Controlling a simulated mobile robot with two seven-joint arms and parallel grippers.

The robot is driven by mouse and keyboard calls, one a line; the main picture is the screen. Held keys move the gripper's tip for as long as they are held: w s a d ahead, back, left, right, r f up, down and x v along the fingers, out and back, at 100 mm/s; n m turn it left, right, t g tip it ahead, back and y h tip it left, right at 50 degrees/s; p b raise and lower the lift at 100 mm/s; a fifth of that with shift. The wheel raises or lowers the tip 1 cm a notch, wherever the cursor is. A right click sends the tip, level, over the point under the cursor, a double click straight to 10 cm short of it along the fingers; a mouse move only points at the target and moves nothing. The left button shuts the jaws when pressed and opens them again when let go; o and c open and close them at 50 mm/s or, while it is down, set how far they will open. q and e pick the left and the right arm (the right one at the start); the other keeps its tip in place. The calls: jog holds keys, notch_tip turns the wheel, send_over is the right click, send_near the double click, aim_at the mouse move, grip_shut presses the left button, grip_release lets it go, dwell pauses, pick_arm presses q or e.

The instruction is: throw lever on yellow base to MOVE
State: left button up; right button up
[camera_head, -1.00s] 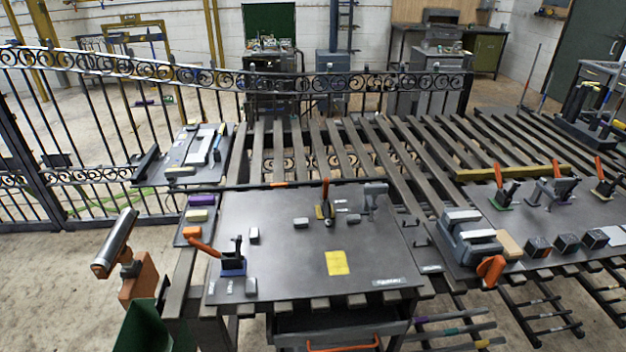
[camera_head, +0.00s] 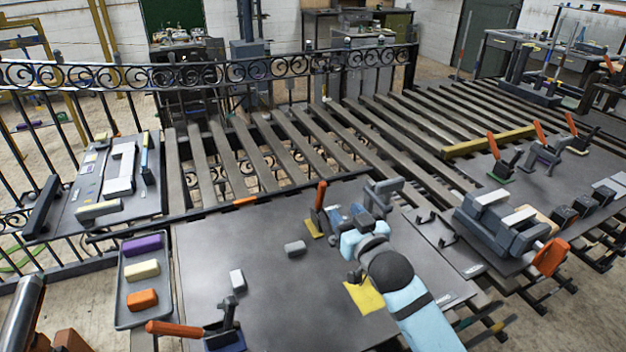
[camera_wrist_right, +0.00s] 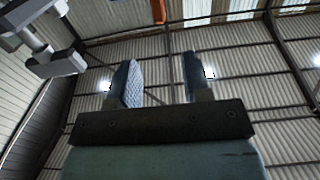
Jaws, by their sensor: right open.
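The lever on the yellow base (camera_head: 314,228) stands on the dark steel table, its orange-tipped handle (camera_head: 320,195) pointing up. In the right wrist view an orange piece (camera_wrist_right: 158,12), probably that handle, shows at the top edge, above the gap between the fingers. My right gripper (camera_head: 343,214) is just to the right of the lever in the head view, with its arm coming in from the lower right. Its two fingers (camera_wrist_right: 160,78) are apart with nothing between them. Whether a finger touches the lever cannot be told. Any MOVE label is not readable. My left gripper is not in view.
A grey clamp-like fixture (camera_head: 384,190) stands close behind my right gripper; it probably shows in the wrist view (camera_wrist_right: 42,42). A lever on a blue base (camera_head: 222,338) is at the front left. Small grey blocks (camera_head: 295,248) and a yellow sheet (camera_head: 362,297) lie on the table (camera_head: 230,255).

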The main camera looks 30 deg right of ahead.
aim_at(324, 186)
jog(key=w, duration=1.3)
jog(key=shift+d+r, duration=0.1)
jog(key=shift+d, duration=0.3)
jog(key=shift+s, duration=0.1)
jog(key=shift+c, duration=0.4)
grip_shut()
